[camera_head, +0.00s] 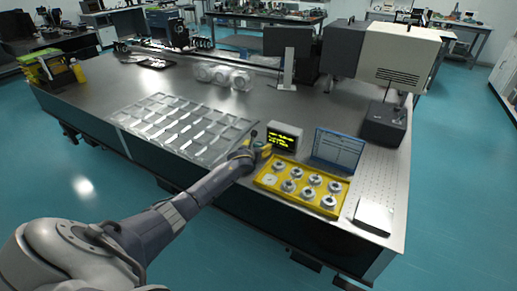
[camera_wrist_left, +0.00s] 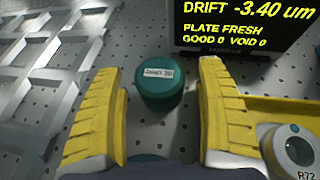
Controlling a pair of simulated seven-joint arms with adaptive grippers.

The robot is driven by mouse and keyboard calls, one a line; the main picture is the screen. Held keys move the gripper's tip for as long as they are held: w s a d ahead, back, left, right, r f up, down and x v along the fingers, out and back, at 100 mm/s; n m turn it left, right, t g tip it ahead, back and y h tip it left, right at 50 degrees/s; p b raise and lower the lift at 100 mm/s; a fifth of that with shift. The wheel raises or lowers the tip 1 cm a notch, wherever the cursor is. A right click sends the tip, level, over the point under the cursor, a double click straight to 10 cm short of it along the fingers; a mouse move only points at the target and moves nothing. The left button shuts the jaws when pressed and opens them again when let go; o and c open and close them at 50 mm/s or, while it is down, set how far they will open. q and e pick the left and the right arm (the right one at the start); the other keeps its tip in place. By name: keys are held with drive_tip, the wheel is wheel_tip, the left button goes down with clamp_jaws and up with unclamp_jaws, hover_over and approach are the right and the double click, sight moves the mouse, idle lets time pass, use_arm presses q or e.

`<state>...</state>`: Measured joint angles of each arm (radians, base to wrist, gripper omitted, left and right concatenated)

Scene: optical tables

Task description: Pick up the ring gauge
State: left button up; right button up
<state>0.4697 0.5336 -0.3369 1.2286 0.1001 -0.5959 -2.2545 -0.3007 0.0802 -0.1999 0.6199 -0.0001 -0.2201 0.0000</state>
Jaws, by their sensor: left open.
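A short teal cylinder (camera_wrist_left: 160,92) with a white label stands on the perforated plate in the left wrist view. The label's small print is hard to read, and I cannot tell for sure that this is the ring gauge. My left gripper (camera_wrist_left: 160,76) is open, with one yellow ribbed finger on each side of the cylinder and a gap on both sides. In the head view my left gripper (camera_head: 263,147) is small, beside the display, and the cylinder cannot be made out there. My right gripper is not in view.
A display (camera_head: 284,137) with yellow text stands close by. A yellow tray (camera_head: 259,182) with several round metal pieces lies to the right. A metal grid frame (camera_head: 180,125) lies to the left. A blue-framed panel (camera_head: 338,149) stands behind the tray.

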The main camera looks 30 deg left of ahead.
use_arm(q)
drive_tip(key=c, duration=1.4)
drive_tip(key=shift+r, duration=0.1)
drive_tip(key=shift+c, duration=0.2)
